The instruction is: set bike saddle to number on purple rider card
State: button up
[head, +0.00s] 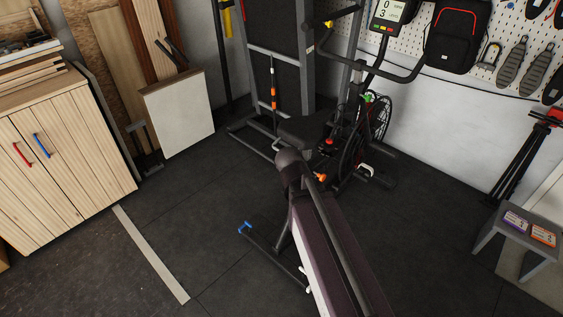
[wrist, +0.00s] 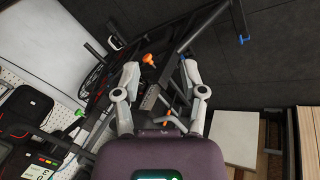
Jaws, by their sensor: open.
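The exercise bike stands in the middle of the head view, with a black fan wheel (head: 365,140) and handlebars. A dark shape (head: 305,130) that looks like its saddle sits left of the wheel; no height scale is readable. An orange knob (head: 321,177) shows low on the bike, partly behind my arm; an orange knob also shows in the wrist view (wrist: 149,60). The purple rider card (head: 516,221) lies beside an orange card; its number is too small to read. My gripper (wrist: 161,73) is open and empty above the bike, its fingertips on either side of the frame. My arm hides it in the head view.
A grey stool (head: 514,239) at right bears both cards, including the orange card (head: 543,235). A wooden cabinet (head: 68,160) stands left, a white panel (head: 180,115) behind it. A black tripod (head: 520,155) leans near the right wall. Dark floor between bike and stool is clear.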

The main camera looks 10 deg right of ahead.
jog(key=w+f+n+t+h+b, duration=0.4)
jog(key=w+f+t+h+b, duration=0.3)
jog(key=b, duration=0.6)
jog(key=w+a+n+t+y+b, duration=0.1)
jog(key=w+a+n+t+b, duration=0.5)
jog(key=a+b, duration=0.4)
jog(key=n+t+b, duration=0.1)
jog(key=t+b, duration=0.1)
jog(key=b, duration=0.1)
jog(key=shift+w+a+f+n, duration=0.3)
jog(key=shift+w+a, duration=0.05)
jog(key=p+x, duration=0.2)
jog(key=x, duration=1.1)
jog(key=shift+w+d, duration=0.25)
jog(key=shift+w, duration=0.1)
grip_shut()
